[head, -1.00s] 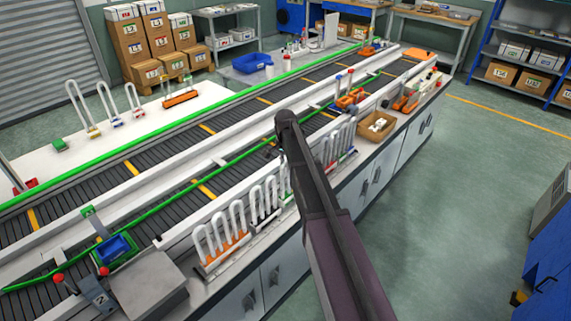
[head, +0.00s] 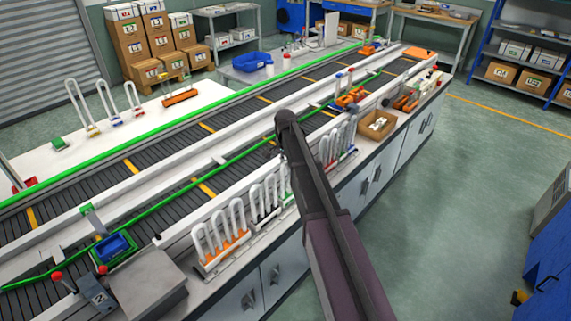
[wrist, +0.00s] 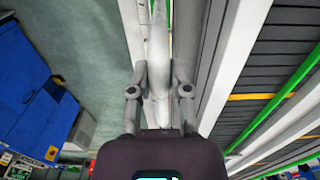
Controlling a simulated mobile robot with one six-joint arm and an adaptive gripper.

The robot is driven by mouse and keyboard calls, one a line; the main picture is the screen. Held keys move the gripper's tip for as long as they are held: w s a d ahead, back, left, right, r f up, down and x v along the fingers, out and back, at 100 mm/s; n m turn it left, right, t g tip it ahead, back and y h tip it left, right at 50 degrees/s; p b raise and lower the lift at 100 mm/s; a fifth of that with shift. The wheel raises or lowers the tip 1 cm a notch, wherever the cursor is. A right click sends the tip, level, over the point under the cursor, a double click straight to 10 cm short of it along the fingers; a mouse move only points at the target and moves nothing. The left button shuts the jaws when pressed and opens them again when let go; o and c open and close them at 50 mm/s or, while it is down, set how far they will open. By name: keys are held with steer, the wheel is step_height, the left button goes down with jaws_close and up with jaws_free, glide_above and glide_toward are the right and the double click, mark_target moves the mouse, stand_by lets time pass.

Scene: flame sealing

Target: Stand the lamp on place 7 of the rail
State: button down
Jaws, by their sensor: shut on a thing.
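My gripper (wrist: 161,80) is shut on a pale tube-shaped lamp (wrist: 158,45), which lies between the two fingers in the wrist view. In the head view my arm hides the gripper and the held lamp. The rail (head: 212,268) runs along the near bench. Several white U-shaped lamps (head: 236,218) stand upright on it, some with orange bases, then black and green ones. More lamps (head: 337,140) with blue and red bases stand beyond my arm. Place numbers are too small to read, so I cannot tell which is place 7.
A conveyor (head: 150,165) with green edges runs behind the rail. A grey box (head: 146,285) stands at its near end, beside a blue tray (head: 114,246). An open cardboard box (head: 376,124) is farther along the bench. Open floor (head: 450,210) lies to the right.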

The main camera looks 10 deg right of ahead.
steer(key=shift+f+b, duration=0.4)
steer(key=shift+f, duration=0.05)
stand_by(0.5)
steer(key=shift+c, duration=2.4)
jaws_free()
steer(key=shift+r, duration=0.15)
steer(key=shift+r+p, duration=4.4)
steer(key=shift+p, duration=0.1)
steer(key=s+f+n+b, duration=0.1)
steer(key=s+n, duration=0.9)
steer(key=s, duration=1.9)
steer(key=shift+a+f+n+b, duration=0.35)
steer(key=shift+f+n+b, duration=0.05)
